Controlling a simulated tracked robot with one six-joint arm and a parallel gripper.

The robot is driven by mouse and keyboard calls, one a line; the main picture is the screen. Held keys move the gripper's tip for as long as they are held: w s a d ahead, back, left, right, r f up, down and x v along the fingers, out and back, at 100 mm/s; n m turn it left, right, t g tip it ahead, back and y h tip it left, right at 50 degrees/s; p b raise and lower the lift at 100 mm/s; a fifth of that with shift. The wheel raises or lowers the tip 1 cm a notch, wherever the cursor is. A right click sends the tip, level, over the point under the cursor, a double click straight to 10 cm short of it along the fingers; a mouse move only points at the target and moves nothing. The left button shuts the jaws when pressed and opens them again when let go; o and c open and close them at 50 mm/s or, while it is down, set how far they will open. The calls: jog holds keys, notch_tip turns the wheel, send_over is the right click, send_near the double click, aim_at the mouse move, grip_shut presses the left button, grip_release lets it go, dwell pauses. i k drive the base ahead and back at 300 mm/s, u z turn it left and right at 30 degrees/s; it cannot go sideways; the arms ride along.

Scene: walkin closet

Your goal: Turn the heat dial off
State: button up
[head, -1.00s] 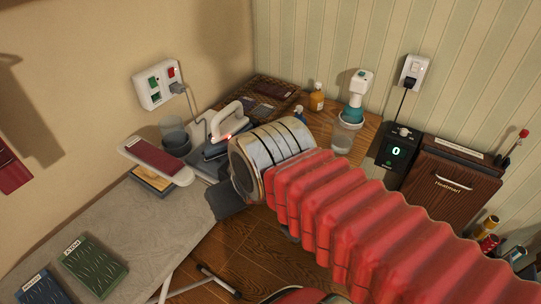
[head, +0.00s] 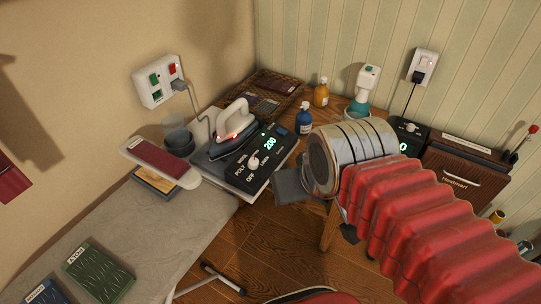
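A black iron station (head: 231,178) with a glowing green "200" stands at the far end of the ironing board. Its white heat dial (head: 254,163) sits among labels including OFF, POLY and WOOL; its exact pointing is too small to tell. The iron (head: 232,132) rests on the station, its small light glowing red. My gripper (head: 296,186) is right of the station, apart from the dial in the picture. Its dark grey end shows past my metal wrist, which hides much of it, so its opening is unclear.
A second black box (head: 408,134) with a white knob and green "0" stands behind my wrist, beside a wooden Heatmart case (head: 465,178). Blue (head: 304,118) and amber (head: 321,93) bottles stand behind the station. A sleeve board (head: 160,163) lies to its left.

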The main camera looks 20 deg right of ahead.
aim_at(252, 163)
jog(key=k, duration=1.3)
jog(key=u, duration=0.2)
jog(key=i, duration=0.7)
jog(key=u, duration=0.5)
jog(key=i, duration=0.9)
jog(key=u, duration=0.05)
